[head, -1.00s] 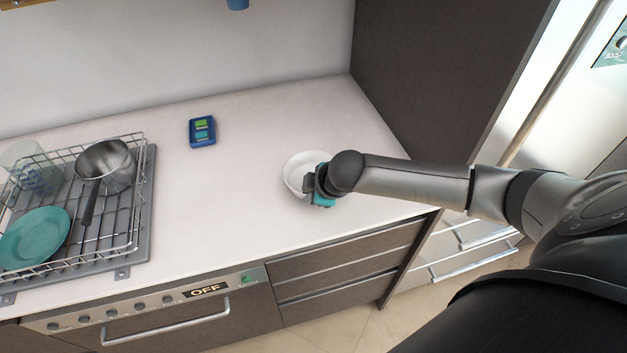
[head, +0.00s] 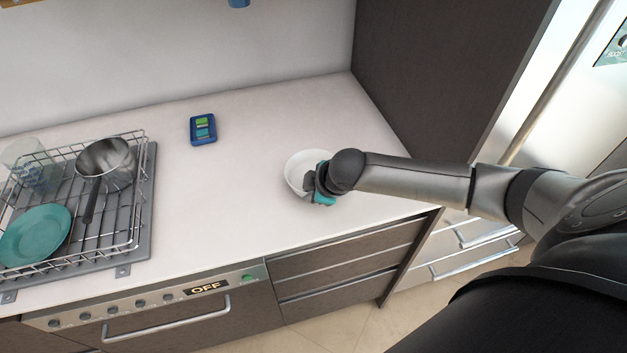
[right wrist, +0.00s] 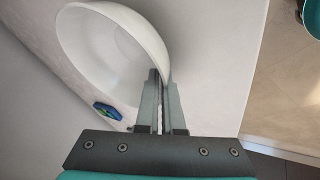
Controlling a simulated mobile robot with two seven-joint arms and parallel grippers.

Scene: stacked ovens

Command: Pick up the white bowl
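The white bowl (head: 300,168) is at the right part of the counter in the head view. In the right wrist view the bowl (right wrist: 105,45) fills the upper left, and its rim runs down between the fingers. My right gripper (head: 309,182) is at the bowl's near right side. Its fingers (right wrist: 160,100) are shut on the bowl's wall, one on each side of the rim. Whether the bowl touches the counter is hard to tell. My left gripper is not in view.
A blue tray with green sponges (head: 203,129) lies on the counter (head: 225,190) left of the bowl. A wire dish rack (head: 140,205) at left holds a pot (head: 108,165), a teal plate (head: 35,235) and a glass (head: 24,160). A dark tall panel (head: 430,75) rises at right.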

